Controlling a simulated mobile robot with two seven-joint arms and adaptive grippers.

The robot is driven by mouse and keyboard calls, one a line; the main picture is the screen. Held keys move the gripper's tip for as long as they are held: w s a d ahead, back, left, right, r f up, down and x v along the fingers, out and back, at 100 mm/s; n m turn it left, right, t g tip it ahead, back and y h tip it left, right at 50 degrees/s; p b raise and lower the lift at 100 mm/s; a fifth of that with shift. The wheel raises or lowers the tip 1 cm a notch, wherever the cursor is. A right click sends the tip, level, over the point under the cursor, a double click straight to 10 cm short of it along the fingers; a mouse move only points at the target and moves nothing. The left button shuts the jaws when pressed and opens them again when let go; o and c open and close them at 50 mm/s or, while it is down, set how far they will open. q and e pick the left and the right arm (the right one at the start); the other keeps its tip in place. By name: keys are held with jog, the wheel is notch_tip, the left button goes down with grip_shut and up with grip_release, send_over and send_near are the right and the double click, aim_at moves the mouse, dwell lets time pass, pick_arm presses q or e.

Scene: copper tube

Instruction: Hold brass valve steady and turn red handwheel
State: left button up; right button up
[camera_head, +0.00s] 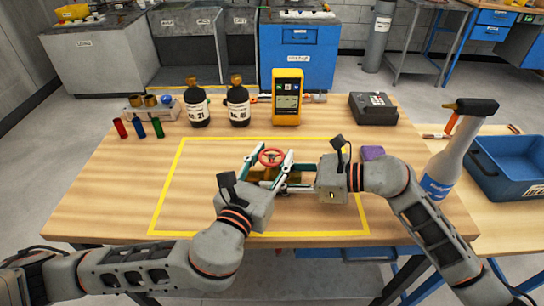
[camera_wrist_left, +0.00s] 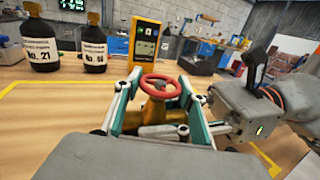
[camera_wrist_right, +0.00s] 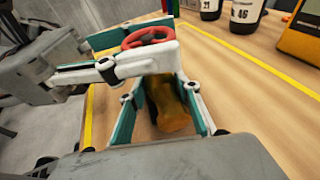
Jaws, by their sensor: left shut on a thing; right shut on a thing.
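The brass valve (camera_wrist_left: 155,112) stands inside the yellow-outlined area, with the red handwheel (camera_head: 272,157) on top. The handwheel also shows in the left wrist view (camera_wrist_left: 160,86) and the right wrist view (camera_wrist_right: 148,37). My left gripper (camera_head: 270,161) has its teal-lined fingers on either side of the handwheel, shut on it. My right gripper (camera_head: 282,187) comes from the right and lower down, its fingers on either side of the brass body (camera_wrist_right: 168,105), shut on it. The fingers hide much of the valve in the head view.
Two dark bottles (camera_head: 197,105) (camera_head: 238,104), a yellow meter (camera_head: 287,97) and a dark keypad device (camera_head: 373,107) stand behind the yellow outline (camera_head: 170,170). A purple item (camera_head: 373,153) lies beside my right gripper. A spray bottle (camera_head: 450,155) and blue bin (camera_head: 520,165) are at right.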

pick_arm(q)
jog(key=n+t+y, duration=0.1)
jog(key=n+y, duration=0.3)
jog(key=y, duration=0.2)
jog(key=shift+n+y, duration=1.2)
jog(key=shift+y, duration=0.8)
jog(key=shift+a, duration=0.1)
jog(key=o, duration=1.1)
jog(key=shift+o, duration=0.2)
jog(key=shift+h, duration=0.3)
